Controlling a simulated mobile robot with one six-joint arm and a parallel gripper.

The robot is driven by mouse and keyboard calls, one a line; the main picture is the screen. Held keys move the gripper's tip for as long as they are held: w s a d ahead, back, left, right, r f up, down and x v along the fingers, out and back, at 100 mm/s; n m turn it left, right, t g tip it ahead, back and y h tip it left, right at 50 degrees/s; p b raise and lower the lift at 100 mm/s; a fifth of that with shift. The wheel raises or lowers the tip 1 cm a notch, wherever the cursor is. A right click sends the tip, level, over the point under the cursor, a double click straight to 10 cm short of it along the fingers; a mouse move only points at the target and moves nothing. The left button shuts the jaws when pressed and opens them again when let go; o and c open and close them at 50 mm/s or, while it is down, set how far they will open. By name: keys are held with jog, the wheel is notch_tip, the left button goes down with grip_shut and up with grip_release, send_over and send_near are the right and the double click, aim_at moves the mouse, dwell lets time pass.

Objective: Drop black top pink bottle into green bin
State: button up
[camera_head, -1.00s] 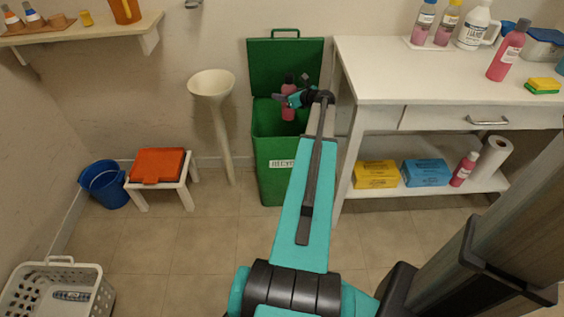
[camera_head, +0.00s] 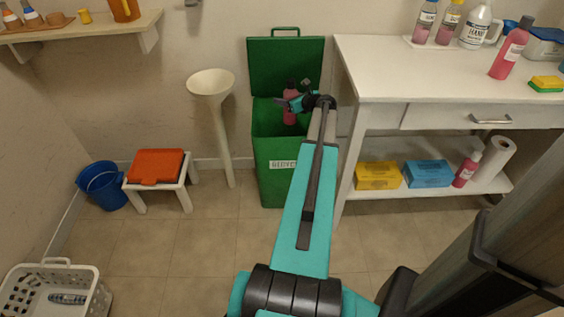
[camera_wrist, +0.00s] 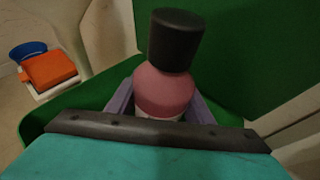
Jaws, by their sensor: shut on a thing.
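The pink bottle with a black top (camera_head: 290,114) is upright in my gripper (camera_head: 291,103), in front of the raised lid and at the mouth of the green bin (camera_head: 276,187). In the wrist view, the black cap (camera_wrist: 175,40) and pink shoulder (camera_wrist: 163,92) of the bottle show between the gripper's two fingers (camera_wrist: 160,104). The gripper is shut on the bottle. The bottle's lower part is hidden in the wrist view. The bin's green lid (camera_head: 285,62) stands open against the wall.
A white funnel-shaped stand (camera_head: 211,84) is left of the bin, with an orange-topped stool (camera_head: 155,167) and blue bucket (camera_head: 103,186) farther left. A white table (camera_head: 450,70) with bottles stands right of the bin. A white basket (camera_head: 95,297) is at lower left.

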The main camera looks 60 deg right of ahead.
jog(key=shift+f+b, duration=1.6)
jog(key=shift+f, duration=0.25)
jog(key=o, duration=1.1)
jog(key=shift+o, duration=0.2)
jog(key=p+v, duration=0.1)
jog(key=v, duration=0.6)
jog(key=shift+s+p, duration=0.25)
jog(key=shift+p, duration=0.1)
jog(key=shift+a+r, duration=0.1)
jog(key=shift+a, duration=0.05)
